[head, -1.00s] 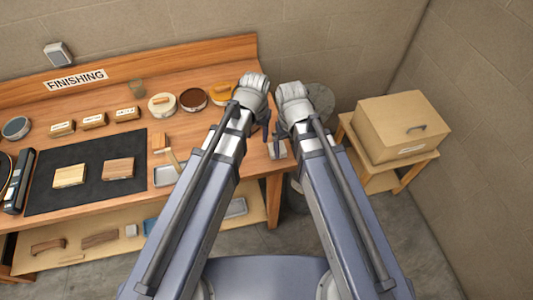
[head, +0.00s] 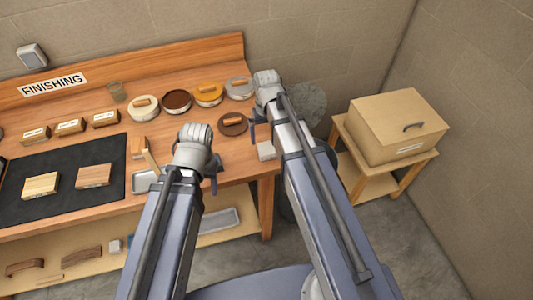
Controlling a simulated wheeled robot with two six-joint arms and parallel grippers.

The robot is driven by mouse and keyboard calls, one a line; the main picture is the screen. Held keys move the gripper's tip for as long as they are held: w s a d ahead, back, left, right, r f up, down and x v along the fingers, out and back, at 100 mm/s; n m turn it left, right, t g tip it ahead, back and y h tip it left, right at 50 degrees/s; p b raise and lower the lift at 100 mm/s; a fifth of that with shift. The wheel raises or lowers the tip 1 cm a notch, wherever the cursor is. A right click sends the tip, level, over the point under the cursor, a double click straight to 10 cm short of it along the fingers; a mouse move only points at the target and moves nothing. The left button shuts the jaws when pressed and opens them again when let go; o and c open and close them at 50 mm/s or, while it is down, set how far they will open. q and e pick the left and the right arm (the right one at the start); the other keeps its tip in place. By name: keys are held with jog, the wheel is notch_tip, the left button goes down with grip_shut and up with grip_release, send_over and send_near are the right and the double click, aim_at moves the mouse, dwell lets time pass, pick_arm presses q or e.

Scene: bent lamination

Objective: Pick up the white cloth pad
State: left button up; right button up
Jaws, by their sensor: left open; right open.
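A small whitish pad (head: 266,150), which looks like the white cloth pad, lies on the bench top near its right front corner in the head view. My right gripper (head: 262,124) is open just above and behind the pad in the picture; its fingers are partly hidden by the wrist. My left gripper (head: 208,181) is open over the front edge of the bench, left of the pad and apart from it. Neither gripper holds anything that I can see.
A cardboard box (head: 398,125) stands on a small table at right.

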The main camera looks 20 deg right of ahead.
aim_at(268, 148)
jog(key=shift+f, duration=0.4)
jog(key=f+b, duration=0.5)
jog(key=shift+s+d, duration=0.1)
jog(key=shift+d, duration=0.1)
jog(key=c, duration=1.1)
jog(key=shift+r, duration=0.1)
notch_tip(268, 148, up, 10)
jog(key=p, duration=1)
